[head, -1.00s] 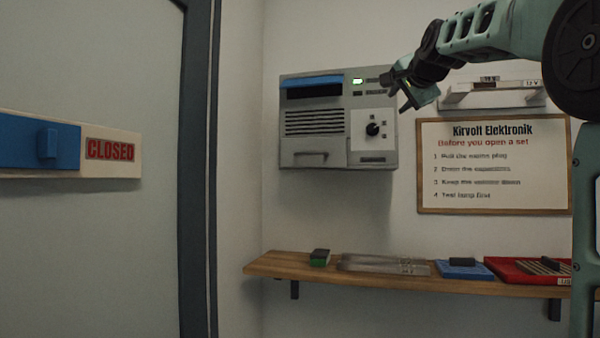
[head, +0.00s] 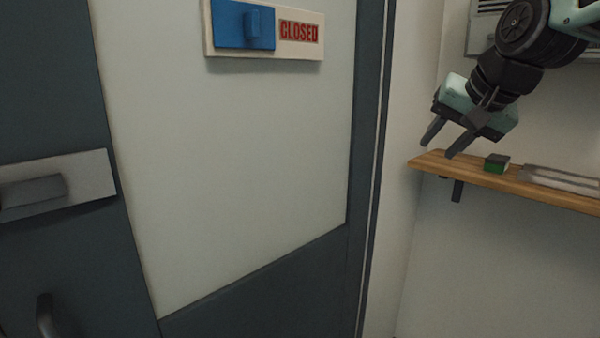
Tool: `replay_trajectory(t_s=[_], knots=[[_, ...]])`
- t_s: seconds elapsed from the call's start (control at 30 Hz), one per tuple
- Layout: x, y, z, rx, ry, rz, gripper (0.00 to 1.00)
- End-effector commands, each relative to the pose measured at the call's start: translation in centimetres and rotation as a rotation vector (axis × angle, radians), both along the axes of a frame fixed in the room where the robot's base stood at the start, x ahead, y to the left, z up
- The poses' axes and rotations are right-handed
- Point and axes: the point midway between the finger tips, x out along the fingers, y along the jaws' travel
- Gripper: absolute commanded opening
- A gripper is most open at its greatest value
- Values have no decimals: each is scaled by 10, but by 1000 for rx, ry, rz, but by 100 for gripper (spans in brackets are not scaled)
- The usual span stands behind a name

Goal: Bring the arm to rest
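My gripper (head: 440,143) is at the upper right of the head view, at the end of my bent arm. Its two dark fingers point down and to the left, with a gap between them and nothing in the gap. In the picture the fingertips lie just above the left end of the wooden shelf (head: 525,187); I cannot tell how far apart they are in depth. My upper arm is cut off by the right edge of the picture.
A door (head: 230,165) with a sliding sign reading CLOSED (head: 299,31) fills the left and middle. A latch plate (head: 85,182) and a handle (head: 46,315) are at far left. A green-and-black block (head: 497,163) and a grey tray (head: 565,180) sit on the shelf. A grey wall unit (head: 484,30) is partly hidden.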

Motion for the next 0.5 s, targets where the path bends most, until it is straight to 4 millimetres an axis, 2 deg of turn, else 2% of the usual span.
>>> replay_trajectory(t_s=[0.03, 0.1, 0.17, 0.23, 0.37, 0.4, 0.5], knots=[[-18, 27, -26, -31, 52, 91, 35], [-45, 57, -57, -81, 116, 214, 35], [-72, 79, -84, -125, 169, 323, 35], [-108, 100, -114, -181, 231, 455, 35], [-179, 124, -164, -287, 340, 698, 35], [-199, 126, -176, -319, 368, 765, 35], [-241, 126, -200, -386, 426, 908, 35]])
